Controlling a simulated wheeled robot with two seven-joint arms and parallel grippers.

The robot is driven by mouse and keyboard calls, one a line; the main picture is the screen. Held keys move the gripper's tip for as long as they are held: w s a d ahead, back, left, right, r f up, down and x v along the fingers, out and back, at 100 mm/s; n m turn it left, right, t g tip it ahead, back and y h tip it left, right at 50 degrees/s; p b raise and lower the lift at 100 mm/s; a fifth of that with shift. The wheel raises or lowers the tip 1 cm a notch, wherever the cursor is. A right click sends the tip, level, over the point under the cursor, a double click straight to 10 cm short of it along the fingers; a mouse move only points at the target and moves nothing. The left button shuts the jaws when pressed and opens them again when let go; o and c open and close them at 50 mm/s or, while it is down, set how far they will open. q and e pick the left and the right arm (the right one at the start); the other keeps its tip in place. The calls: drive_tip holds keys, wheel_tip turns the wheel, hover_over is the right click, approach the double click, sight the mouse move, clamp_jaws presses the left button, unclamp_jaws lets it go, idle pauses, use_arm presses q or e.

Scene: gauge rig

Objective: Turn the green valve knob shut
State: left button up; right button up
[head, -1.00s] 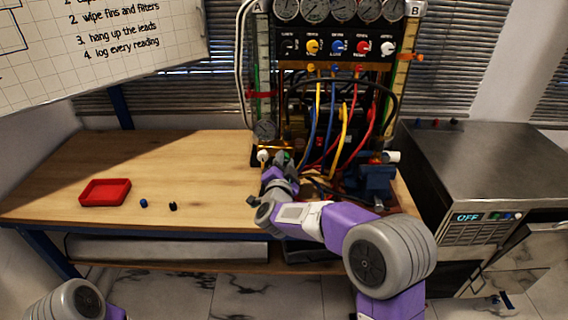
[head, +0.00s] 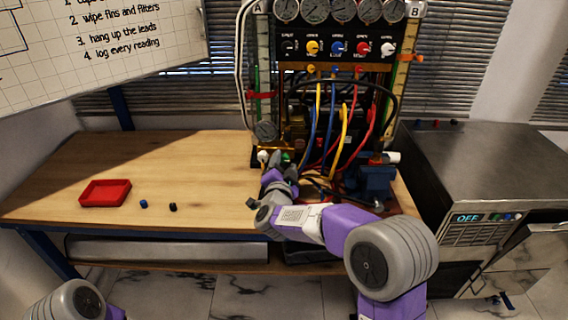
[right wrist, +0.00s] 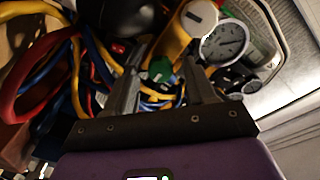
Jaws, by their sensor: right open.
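The green valve knob (head: 286,157) shows as a small green spot low on the gauge rig, just beyond the fingers of my right gripper (head: 277,161). In the right wrist view the green knob (right wrist: 160,69) appears between the two grey fingers of the right gripper (right wrist: 163,62), which stand apart with nothing held. I cannot tell how deep the knob sits between them or whether a finger touches it. My left gripper is out of view; only a link of that arm shows at the bottom left.
A white knob (head: 263,156) stands close left of the gripper, below a small gauge (head: 265,131). Yellow, blue and red hoses hang to the right. A blue vise (head: 376,180) stands right of the arm.

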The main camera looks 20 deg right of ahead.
drive_tip(key=p+v, duration=0.1)
drive_tip(key=v, duration=0.6)
idle(0.4)
